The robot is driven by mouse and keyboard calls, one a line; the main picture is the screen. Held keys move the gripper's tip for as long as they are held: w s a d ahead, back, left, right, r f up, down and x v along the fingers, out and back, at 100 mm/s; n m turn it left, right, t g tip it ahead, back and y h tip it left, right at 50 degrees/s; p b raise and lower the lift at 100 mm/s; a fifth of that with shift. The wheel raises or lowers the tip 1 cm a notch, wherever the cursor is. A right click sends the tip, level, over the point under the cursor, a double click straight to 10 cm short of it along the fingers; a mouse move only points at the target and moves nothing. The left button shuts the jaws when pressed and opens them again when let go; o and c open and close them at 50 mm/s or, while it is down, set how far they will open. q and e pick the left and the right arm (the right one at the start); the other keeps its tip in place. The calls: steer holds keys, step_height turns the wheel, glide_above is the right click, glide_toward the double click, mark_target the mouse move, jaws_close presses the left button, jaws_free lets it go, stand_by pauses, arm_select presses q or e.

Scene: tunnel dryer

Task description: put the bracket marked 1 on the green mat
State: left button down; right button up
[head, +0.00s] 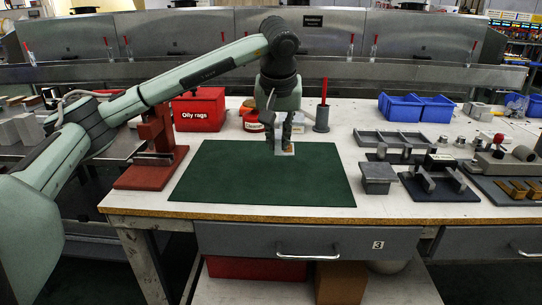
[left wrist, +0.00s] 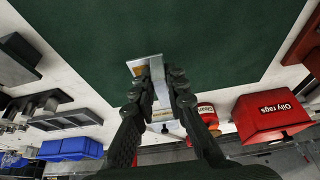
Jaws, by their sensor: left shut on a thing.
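The green mat (head: 235,180) lies flat on the bench, and its far part also shows in the wrist view (left wrist: 205,35). My left gripper (head: 284,146) points down over the far part of the mat, right of its middle. It is shut on a silvery metal bracket (left wrist: 143,64), which also shows below the fingertips in the head view (head: 285,152). I cannot read a number on the bracket. I cannot tell whether it touches the mat or hangs just above it. The fingers hide part of it. My right gripper is not in view.
A grey block (head: 378,174), a dark fixture plate (head: 440,190) and blue bins (head: 402,107) are to the right. The near mat is clear.

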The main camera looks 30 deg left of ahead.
arm_select(q)
steer(key=a, duration=0.1)
steer(key=w+a+f, duration=0.1)
steer(key=a+f, duration=0.1)
steer(key=shift+w, duration=0.25)
step_height(320, 180, down, 4)
steer(key=shift+r, duration=0.1)
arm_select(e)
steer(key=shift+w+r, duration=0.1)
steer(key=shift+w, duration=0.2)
arm_select(q)
steer(key=c, duration=1.5)
jaws_free()
steer(key=shift+f, duration=0.25)
steer(key=shift+c, duration=0.2)
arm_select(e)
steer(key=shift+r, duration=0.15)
